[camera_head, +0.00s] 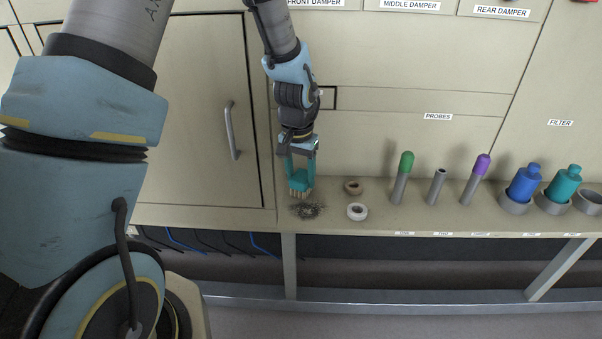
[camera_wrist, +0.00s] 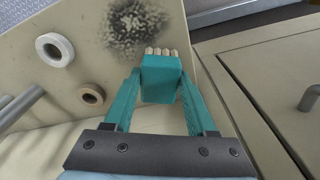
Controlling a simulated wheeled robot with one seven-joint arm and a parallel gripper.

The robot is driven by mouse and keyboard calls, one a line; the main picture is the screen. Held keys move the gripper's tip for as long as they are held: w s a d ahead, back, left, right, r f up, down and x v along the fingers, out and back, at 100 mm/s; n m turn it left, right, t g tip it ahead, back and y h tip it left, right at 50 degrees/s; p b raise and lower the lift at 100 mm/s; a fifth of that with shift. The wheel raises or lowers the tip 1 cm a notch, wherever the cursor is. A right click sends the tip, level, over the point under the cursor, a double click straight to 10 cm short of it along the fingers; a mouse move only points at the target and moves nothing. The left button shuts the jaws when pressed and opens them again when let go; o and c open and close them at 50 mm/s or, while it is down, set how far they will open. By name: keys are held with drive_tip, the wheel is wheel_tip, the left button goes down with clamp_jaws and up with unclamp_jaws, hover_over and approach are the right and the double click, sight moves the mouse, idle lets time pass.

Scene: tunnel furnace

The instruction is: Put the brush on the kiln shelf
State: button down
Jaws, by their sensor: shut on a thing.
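My gripper (camera_head: 301,174) is shut on the brush (camera_head: 299,189), a small teal block with pale bristles. In the wrist view the brush (camera_wrist: 161,80) sits between the two teal fingers, bristles pointing away from the gripper. In the head view the bristles point down, just above or touching the shelf; I cannot tell which. The kiln shelf (camera_head: 330,222) is a long beige ledge along the machine front. A dark, speckled soot patch (camera_head: 306,211) lies on it right by the bristles and also shows in the wrist view (camera_wrist: 137,25).
A brown ring (camera_head: 353,187) and a white ring (camera_head: 357,212) lie just right of the brush. Further right stand a green-capped probe (camera_head: 402,178), a grey tube (camera_head: 437,186), a purple-capped probe (camera_head: 475,180), and blue (camera_head: 524,184) and teal (camera_head: 563,184) bottles in ring holders. A handled door (camera_head: 190,110) is behind left.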

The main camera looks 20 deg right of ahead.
sight(298, 180)
drive_tip(key=shift+f, duration=0.2)
drive_tip(key=shift+f, duration=0.15)
drive_tip(key=shift+c, duration=1)
unclamp_jaws()
wheel_tip(298, 180, up, 12)
drive_tip(key=b, duration=0.2)
drive_tip(key=s+a+f+n, duration=0.1)
drive_tip(key=a+n, duration=0.3)
drive_tip(key=a, duration=1.1)
drive_tip(key=s+a+f+n, duration=0.1)
drive_tip(key=s+a+n, duration=0.2)
drive_tip(key=a, duration=1.2)
drive_tip(key=shift+n+t+y, duration=0.4)
drive_tip(key=shift+n, duration=0.2)
